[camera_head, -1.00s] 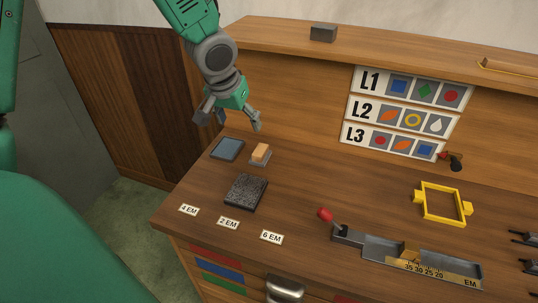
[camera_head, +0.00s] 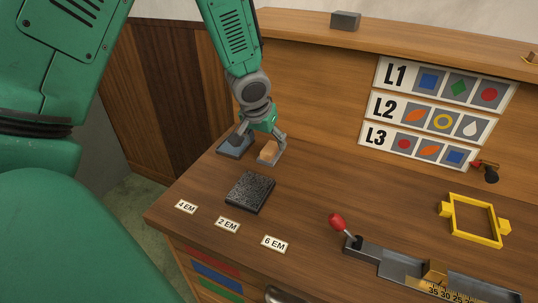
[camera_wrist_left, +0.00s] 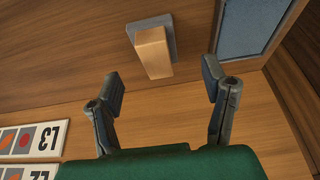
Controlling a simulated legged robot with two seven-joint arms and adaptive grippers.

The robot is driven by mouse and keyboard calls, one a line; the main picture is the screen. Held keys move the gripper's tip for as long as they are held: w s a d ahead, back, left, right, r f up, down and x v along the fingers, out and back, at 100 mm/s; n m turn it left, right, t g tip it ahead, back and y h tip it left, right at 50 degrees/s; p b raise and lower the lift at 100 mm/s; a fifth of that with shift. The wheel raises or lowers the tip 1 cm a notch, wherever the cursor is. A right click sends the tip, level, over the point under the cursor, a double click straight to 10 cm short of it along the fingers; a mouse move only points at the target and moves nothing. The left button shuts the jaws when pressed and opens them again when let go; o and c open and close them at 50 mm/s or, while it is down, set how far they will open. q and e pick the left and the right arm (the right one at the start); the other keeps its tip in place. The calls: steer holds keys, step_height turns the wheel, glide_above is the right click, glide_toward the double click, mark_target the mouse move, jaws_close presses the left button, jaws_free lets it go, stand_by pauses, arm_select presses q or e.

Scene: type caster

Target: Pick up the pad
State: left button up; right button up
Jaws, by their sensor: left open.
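A small tan block on a grey base (camera_head: 268,152), perhaps the pad, stands near the back left of the wooden desk. A flat blue-grey pad in a dark frame (camera_head: 233,147) lies just left of it, partly hidden by my left gripper (camera_head: 262,138). That gripper is open and empty, just above and behind the tan block. In the left wrist view, the tan block (camera_wrist_left: 154,52) lies beyond the spread fingertips (camera_wrist_left: 162,86), roughly in line with the gap, and appears untouched. The blue-grey pad (camera_wrist_left: 245,25) is at the upper right. I cannot tell which is the pad named.
A dark speckled slab (camera_head: 250,191) lies in front. Three EM labels (camera_head: 227,225) line the front edge. A metal composing stick with a red-knobbed lever (camera_head: 337,222) and a yellow frame (camera_head: 474,220) are at the right. The desk's raised back panel (camera_head: 315,98) rises close behind my gripper.

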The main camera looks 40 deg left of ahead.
mark_target(271, 147)
arm_select(q)
steer(key=shift+w+d+f, duration=0.15)
steer(key=shift+d+f, duration=0.15)
steer(key=shift+f, duration=0.15)
steer(key=x, duration=0.3)
steer(key=shift+w+f, duration=0.1)
steer(key=shift+f, duration=0.05)
steer(key=shift+w+a+f, duration=0.1)
steer(key=shift+w+f, duration=0.05)
steer(key=shift+f, duration=0.15)
steer(key=shift+a, duration=0.4)
steer(key=c, duration=1.3)
steer(key=shift+o, duration=0.2)
steer(key=shift+d+r, duration=0.15)
steer(key=shift+d, duration=0.3)
steer(key=shift+r, duration=0.35)
steer(key=r, duration=0.5)
steer(key=r+p, duration=0.1)
steer(key=r, duration=0.2)
steer(key=shift+a+r, duration=0.2)
steer(key=shift+a, duration=0.15)
steer(key=shift+d+r, duration=0.1)
steer(key=shift+r, duration=0.15)
steer(key=shift+d+r, duration=0.1)
steer(key=shift+d, duration=0.05)
arm_select(e)
steer(key=shift+d+r, duration=0.4)
steer(key=shift+r, duration=0.05)
